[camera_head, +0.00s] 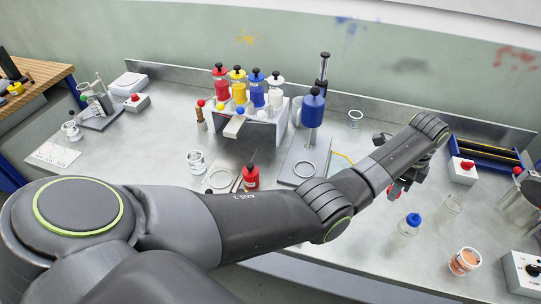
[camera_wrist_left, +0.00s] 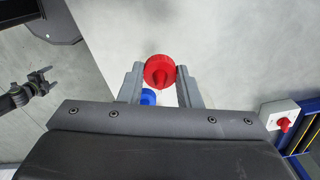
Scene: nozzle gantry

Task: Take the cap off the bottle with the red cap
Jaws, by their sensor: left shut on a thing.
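My left gripper (camera_head: 396,190) reaches over the right part of the bench. In the left wrist view its two grey fingers (camera_wrist_left: 160,86) are shut on the red cap (camera_wrist_left: 159,72), which has a small knob. In the head view only bits of red show by the fingers. The bottle body under the cap is hidden, so I cannot tell whether the cap still sits on it. A clear bottle with a blue cap (camera_head: 410,223) stands close by, and its blue cap (camera_wrist_left: 148,97) shows behind the fingers. A dark claw-like part, probably my right gripper (camera_wrist_left: 40,86), shows at the left of the wrist view.
A box with a red knob (camera_head: 462,171) and a blue tray (camera_head: 487,154) are behind. A rack with coloured bottles (camera_head: 262,130) stands at the back middle.

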